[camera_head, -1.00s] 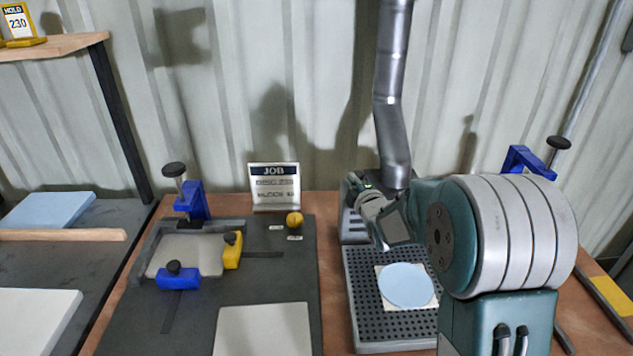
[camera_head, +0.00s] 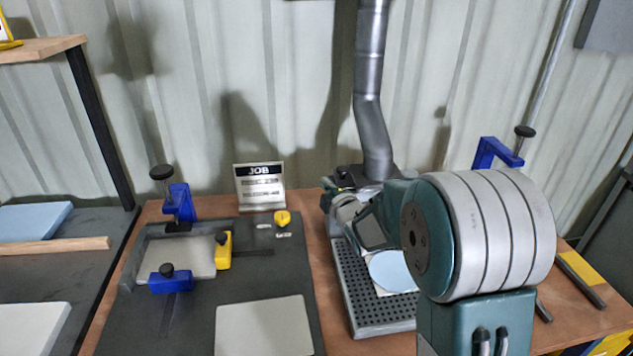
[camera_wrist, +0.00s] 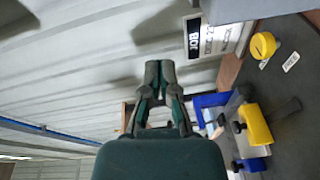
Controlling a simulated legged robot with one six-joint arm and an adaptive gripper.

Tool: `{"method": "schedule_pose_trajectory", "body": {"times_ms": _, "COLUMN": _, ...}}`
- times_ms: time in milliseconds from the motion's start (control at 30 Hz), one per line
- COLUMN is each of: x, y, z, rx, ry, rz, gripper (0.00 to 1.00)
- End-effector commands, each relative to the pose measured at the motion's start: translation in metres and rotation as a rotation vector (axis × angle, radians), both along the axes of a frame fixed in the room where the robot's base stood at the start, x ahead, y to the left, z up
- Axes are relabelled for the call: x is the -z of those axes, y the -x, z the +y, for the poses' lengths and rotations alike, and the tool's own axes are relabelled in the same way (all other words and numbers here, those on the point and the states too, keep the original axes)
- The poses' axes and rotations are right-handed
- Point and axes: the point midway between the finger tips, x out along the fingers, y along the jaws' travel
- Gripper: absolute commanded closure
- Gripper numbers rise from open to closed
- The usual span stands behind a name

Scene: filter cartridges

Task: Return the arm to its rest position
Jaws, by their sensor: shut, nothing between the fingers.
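My gripper (camera_wrist: 160,75) shows in the wrist view with its two fingers together and nothing between them. It is in the air, with the ribbed wall behind it. In the head view my arm is folded at the right, its forearm reaching back over the perforated grey tray (camera_head: 376,318); the fingers cannot be made out there. A light blue disc (camera_head: 390,272) on a pale square lies on that tray, partly covered by my arm.
A dark board (camera_head: 195,318) holds a grey plate (camera_head: 265,328), blue clamps (camera_head: 181,205) and a yellow clamp (camera_head: 223,251). A JOB sign (camera_head: 259,187) and yellow knob (camera_head: 283,218) stand behind. A metal duct (camera_head: 370,90) hangs close behind my arm. Another blue clamp (camera_head: 497,152) stands right.

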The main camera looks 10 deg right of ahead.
Motion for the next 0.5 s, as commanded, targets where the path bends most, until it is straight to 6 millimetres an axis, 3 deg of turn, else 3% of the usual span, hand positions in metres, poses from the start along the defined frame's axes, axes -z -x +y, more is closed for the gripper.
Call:
{"method": "schedule_pose_trajectory", "body": {"times_ms": 300, "x": -0.003, "y": 0.052, "z": -0.004, "rx": 0.002, "ry": 0.009, "rz": -0.001, "gripper": 1.00}}
{"method": "schedule_pose_trajectory", "body": {"times_ms": 500, "x": -0.004, "y": 0.067, "z": -0.005, "rx": 0.004, "ry": 0.006, "rz": 0.004, "gripper": 1.00}}
